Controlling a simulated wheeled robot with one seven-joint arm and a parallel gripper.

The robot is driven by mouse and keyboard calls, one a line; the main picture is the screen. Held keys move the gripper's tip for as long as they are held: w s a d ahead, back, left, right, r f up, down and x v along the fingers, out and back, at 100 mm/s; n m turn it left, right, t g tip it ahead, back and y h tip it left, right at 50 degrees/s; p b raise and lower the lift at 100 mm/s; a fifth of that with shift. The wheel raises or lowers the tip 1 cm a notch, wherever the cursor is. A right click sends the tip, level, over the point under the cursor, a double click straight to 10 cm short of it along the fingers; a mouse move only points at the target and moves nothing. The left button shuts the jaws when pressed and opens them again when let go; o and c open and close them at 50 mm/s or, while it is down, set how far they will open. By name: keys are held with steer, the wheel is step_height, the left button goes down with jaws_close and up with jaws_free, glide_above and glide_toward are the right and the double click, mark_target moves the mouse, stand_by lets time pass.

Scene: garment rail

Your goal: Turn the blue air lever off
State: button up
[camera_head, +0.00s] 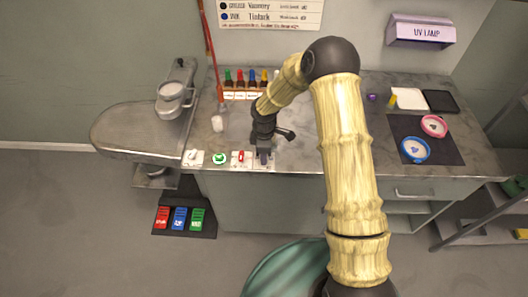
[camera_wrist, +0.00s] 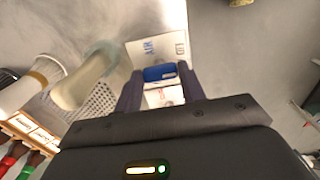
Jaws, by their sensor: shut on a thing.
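The blue air lever (camera_wrist: 158,73) is between my gripper's fingers in the wrist view. It sits on a white plate (camera_wrist: 150,50) marked AIR, with a second short label that is hard to read. My gripper (camera_wrist: 160,80) is shut on the lever, one dark finger on each side. In the head view my gripper (camera_head: 263,155) points down at the front edge of the counter, over the rightmost plate in a row. There it hides most of the lever. The lever's exact turn angle is hard to tell.
Left of my gripper on the counter (camera_head: 310,157) are a red switch (camera_head: 241,157), a green button (camera_head: 219,159) and a white knob (camera_head: 193,156). Several coloured bottles (camera_head: 240,80) stand behind. A dark mat (camera_head: 440,150) with a blue dish (camera_head: 415,150) and pink dish (camera_head: 434,126) lies right.

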steer(key=shift+w, duration=0.1)
steer(key=o, duration=1)
steer(key=shift+r, duration=0.1)
step_height(320, 180, up, 17)
steer(key=shift+r+b, duration=0.15)
steer(key=shift+b, duration=1)
